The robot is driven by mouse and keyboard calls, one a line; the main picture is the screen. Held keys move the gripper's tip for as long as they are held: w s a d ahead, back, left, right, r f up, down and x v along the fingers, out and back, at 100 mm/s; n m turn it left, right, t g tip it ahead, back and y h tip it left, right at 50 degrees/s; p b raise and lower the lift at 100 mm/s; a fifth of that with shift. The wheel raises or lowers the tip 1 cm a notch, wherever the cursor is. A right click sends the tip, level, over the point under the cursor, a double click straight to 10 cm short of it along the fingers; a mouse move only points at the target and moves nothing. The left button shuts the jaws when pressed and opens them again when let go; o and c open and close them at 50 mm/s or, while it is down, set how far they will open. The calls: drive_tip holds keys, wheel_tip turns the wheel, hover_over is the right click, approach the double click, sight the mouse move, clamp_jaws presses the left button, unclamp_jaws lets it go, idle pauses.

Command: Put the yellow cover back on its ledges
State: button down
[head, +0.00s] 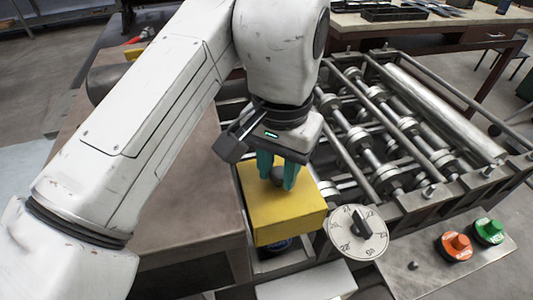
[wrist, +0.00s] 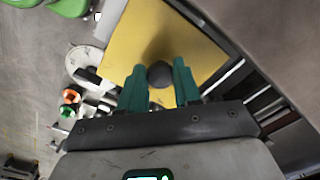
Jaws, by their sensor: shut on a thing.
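The yellow cover (head: 283,214) is a box-like piece with a dark round knob (head: 278,174) on top. In the head view it sits at the near left end of the roller machine, above a dark blue part (head: 274,248). My gripper (head: 278,178) is over the cover with its green fingers shut on the knob. In the wrist view the cover (wrist: 165,45) fills the middle, and the knob (wrist: 160,74) shows between the fingertips (wrist: 160,88). The ledges are hidden under the cover and arm. I cannot tell whether the cover rests on them.
A round dial (head: 357,233) with a black pointer stands just right of the cover. An orange button (head: 456,245) and a green button (head: 489,230) are on the panel at right. Rollers and shafts (head: 375,150) extend behind. A brown metal surface (head: 190,205) lies left.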

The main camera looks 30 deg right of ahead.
sight(278, 185)
drive_tip(key=shift+f+b, duration=3)
drive_tip(key=shift+f, duration=1.05)
drive_tip(key=shift+s+a, duration=0.15)
drive_tip(key=shift+f, duration=0.95)
drive_tip(key=shift+f+b, duration=0.35)
drive_tip(key=shift+f, duration=0.25)
drive_tip(key=shift+s+r+p, duration=0.1)
drive_tip(key=shift+r+p, duration=0.4)
drive_tip(key=shift+p, duration=0.05)
drive_tip(key=shift+s+r+p, duration=0.1)
drive_tip(key=shift+r+p, duration=0.2)
drive_tip(key=shift+r, duration=0.05)
drive_tip(key=shift+r, duration=0.15)
